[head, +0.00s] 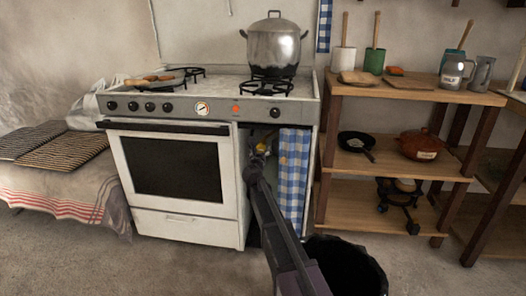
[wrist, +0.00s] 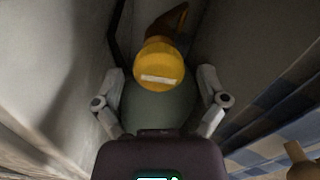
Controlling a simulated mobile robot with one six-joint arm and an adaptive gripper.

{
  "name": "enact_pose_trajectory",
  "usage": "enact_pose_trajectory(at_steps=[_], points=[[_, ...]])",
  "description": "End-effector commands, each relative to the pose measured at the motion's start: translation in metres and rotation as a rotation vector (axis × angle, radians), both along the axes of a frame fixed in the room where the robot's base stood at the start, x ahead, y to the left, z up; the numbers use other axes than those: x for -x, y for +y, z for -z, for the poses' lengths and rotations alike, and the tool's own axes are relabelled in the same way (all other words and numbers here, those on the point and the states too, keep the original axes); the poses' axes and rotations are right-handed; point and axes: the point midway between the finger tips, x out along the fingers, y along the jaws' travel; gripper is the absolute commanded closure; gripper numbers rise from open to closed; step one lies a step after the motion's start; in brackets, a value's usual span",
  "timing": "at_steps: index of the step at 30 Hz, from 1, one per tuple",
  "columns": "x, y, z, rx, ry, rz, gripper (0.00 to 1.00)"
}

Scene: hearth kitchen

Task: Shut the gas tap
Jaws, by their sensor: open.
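The gas tap is a round yellow knob (wrist: 160,65) with a white bar lying nearly level across its face, tilted very slightly. It sits above a grey-green rounded body (wrist: 158,108) in the wrist view. My gripper (wrist: 161,76) is open, with one finger on each side of the knob and a visible gap to both. In the head view my gripper (head: 257,156) reaches into the dark niche beside the stove, and a bit of the yellow knob (head: 262,147) shows there. Whether the fingertips reach the knob's depth is unclear.
The white stove (head: 188,222) walls the niche on the left, and a blue checked curtain (head: 293,180) hangs on its right. A steel pot (head: 273,48) stands on the stove. A black bin (head: 345,268) is on the floor near my arm. Wooden shelves (head: 350,198) stand right.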

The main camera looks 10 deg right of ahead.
Motion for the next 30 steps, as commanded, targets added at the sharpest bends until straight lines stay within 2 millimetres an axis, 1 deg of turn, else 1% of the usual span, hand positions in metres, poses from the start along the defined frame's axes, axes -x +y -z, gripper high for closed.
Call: enact_pose_trajectory(at_steps=[3,12,14,15,17,18,20,21,22,23,24,25,30], points=[[-0.004,-0.001,0.0,0.0,0.0,0.0,0.08],[-0.005,-0.002,0.0,0.0,0.0,0.0,0.08],[-0.004,-0.002,0.0,0.0,0.0,0.0,0.26],[-0.004,-0.002,0.0,0.0,0.0,0.0,0.37],[-0.004,-0.002,0.0,0.0,0.0,0.0,0.55],[-0.004,-0.002,0.0,0.0,0.0,0.0,0.67],[-0.005,-0.002,0.0,0.0,0.0,0.001,0.85],[-0.005,-0.002,0.0,0.0,0.0,0.001,0.9],[-0.005,-0.002,0.0,0.0,0.0,0.001,0.9],[-0.004,-0.017,0.0,0.0,-0.001,0.006,0.9],[-0.004,-0.01,0.0,0.0,0.0,0.003,0.88],[-0.004,-0.008,0.0,0.0,0.0,0.005,0.89],[-0.005,-0.005,0.0,-0.014,-0.005,0.007,0.9]])
